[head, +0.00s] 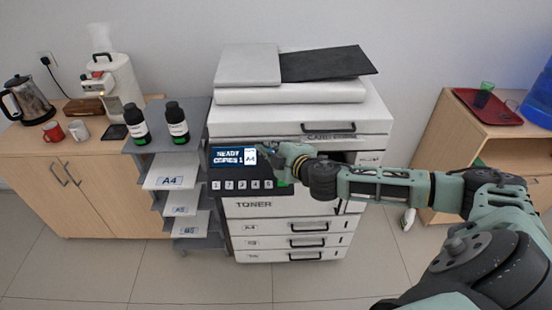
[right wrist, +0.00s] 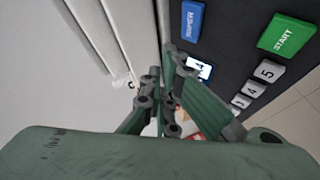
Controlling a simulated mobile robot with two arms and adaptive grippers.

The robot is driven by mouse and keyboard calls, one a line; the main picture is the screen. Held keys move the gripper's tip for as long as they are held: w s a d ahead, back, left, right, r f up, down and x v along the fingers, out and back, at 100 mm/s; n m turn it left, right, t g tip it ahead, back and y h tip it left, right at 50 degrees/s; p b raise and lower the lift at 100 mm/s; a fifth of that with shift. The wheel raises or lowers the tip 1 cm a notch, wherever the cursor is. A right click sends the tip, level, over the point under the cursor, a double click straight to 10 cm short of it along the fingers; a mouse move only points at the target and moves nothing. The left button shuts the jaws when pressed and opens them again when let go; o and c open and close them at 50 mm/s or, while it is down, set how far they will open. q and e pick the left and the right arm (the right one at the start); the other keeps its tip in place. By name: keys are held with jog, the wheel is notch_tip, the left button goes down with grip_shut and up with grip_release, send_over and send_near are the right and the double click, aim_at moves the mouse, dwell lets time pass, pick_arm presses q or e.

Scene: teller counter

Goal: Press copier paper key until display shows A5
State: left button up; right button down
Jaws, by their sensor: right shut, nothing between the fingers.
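The white copier (head: 285,95) has a dark control panel with a lit blue display (head: 232,157) reading READY, COPIES 1, with A4 in a white box. My right gripper (head: 268,154) is shut and empty, just right of the display, in front of the panel. In the right wrist view the blue paper key (right wrist: 192,21) is just beyond the fingertips (right wrist: 170,62); I see no contact. Part of the display (right wrist: 200,69) shows beside the fingers. The gripper hides the blue key in the head view. My left gripper is not in view.
The green START key (right wrist: 286,37) and white number keys (head: 242,185) are on the same panel. A sorter rack (head: 170,176) with two toner bottles stands left of the copier. A cabinet with a red tray (head: 484,106) is at the right.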

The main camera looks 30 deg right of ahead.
jog(key=shift+w+d+f+b, duration=0.2)
jog(key=shift+w+f+b, duration=0.1)
jog(key=shift+f, duration=0.3)
jog(key=shift+w+d+f+b, duration=0.2)
jog(key=shift+w+f+b, duration=0.1)
jog(key=shift+f, duration=0.25)
dwell(0.6)
jog(key=shift+w+d+f, duration=0.1)
jog(key=shift+w+f, duration=0.1)
jog(key=shift+f, duration=0.15)
jog(key=shift+w+d+f+b, duration=0.15)
jog(key=shift+w+f+b, duration=0.05)
jog(key=shift+f+b, duration=0.25)
dwell(0.6)
jog(key=shift+r, duration=0.2)
jog(key=shift+s+a+r+p, duration=0.25)
jog(key=shift+s+r+p, duration=0.15)
jog(key=shift+r+p, duration=0.3)
